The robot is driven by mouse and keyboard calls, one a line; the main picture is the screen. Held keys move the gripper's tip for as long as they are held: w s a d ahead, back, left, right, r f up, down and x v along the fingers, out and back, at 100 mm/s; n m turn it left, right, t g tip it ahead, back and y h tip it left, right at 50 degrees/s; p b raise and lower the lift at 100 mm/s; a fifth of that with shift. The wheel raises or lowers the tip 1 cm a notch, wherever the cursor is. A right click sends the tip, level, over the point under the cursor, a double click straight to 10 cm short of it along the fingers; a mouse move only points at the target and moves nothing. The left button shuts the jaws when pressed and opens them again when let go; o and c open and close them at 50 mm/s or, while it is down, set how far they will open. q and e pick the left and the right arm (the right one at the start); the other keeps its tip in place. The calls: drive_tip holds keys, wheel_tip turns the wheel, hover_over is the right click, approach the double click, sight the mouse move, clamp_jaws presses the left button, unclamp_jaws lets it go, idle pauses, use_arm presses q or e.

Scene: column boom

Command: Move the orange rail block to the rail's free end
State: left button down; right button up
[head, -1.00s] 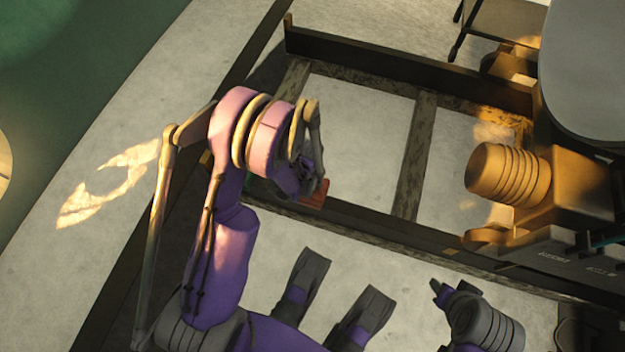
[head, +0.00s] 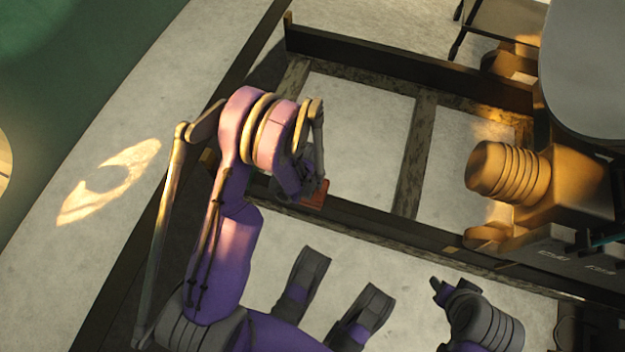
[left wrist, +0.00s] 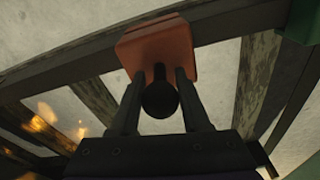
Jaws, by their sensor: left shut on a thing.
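The orange rail block (head: 313,196) sits on the near dark rail (head: 390,230), close to the rail's left end. In the left wrist view the block (left wrist: 155,48) is a rounded orange plate on the rail (left wrist: 90,62), with a dark round knob (left wrist: 160,98) standing out from it. My left gripper (left wrist: 160,100) has one finger on each side of the knob and is shut on it. In the head view my left gripper (head: 316,185) is partly hidden by its own arm.
A green piece (left wrist: 302,20) stands at the rail on the right of the left wrist view. A tan ribbed cylinder (head: 508,173) on a machine stands at the right of the frame. The rail between block and machine looks clear. A dark far beam (head: 410,68) runs behind.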

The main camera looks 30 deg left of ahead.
use_arm(q)
drive_tip(key=shift+f, duration=0.95)
idle(0.4)
drive_tip(key=shift+c, duration=1.5)
unclamp_jaws()
drive_tip(key=r+p, duration=0.1)
drive_tip(key=r, duration=0.2)
drive_tip(key=s+r+p, duration=0.1)
drive_tip(key=r, duration=0.3)
drive_tip(key=r+p, duration=0.1)
drive_tip(key=r, duration=0.2)
drive_tip(key=shift+s+r, duration=0.2)
drive_tip(key=shift+r, duration=0.2)
